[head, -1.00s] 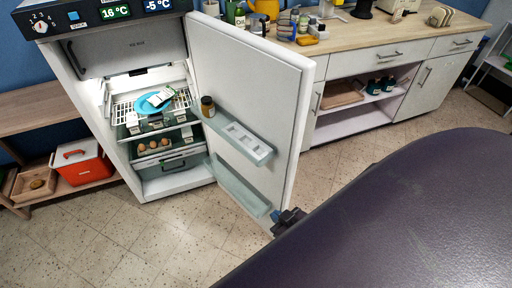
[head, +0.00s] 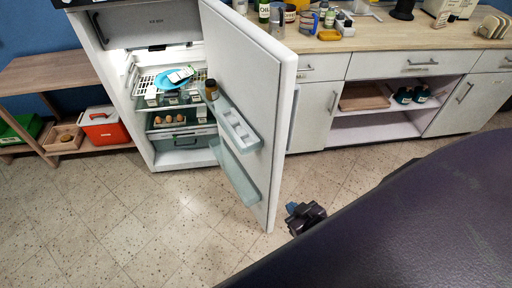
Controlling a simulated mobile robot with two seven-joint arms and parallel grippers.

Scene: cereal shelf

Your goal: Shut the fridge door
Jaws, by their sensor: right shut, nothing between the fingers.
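The fridge (head: 147,92) stands at the left with its white door (head: 252,85) wide open, jutting towards me. The door's inner side faces left and carries two pale shelf bins, the upper (head: 236,125) with a brown jar (head: 211,90). Inside the fridge are a blue plate (head: 174,79) with a packet on it and several eggs (head: 168,119). My right gripper (head: 292,208) is low, just right of the door's lower free edge, on its outer side. It is shut and empty; a narrow strip of floor shows between it and the door. My left gripper is out of view.
A counter (head: 395,36) with drawers and cupboards runs right of the fridge. A low wooden shelf (head: 60,72) with a red cooler box (head: 103,126) stands left. The tiled floor (head: 140,220) in front of the fridge is clear.

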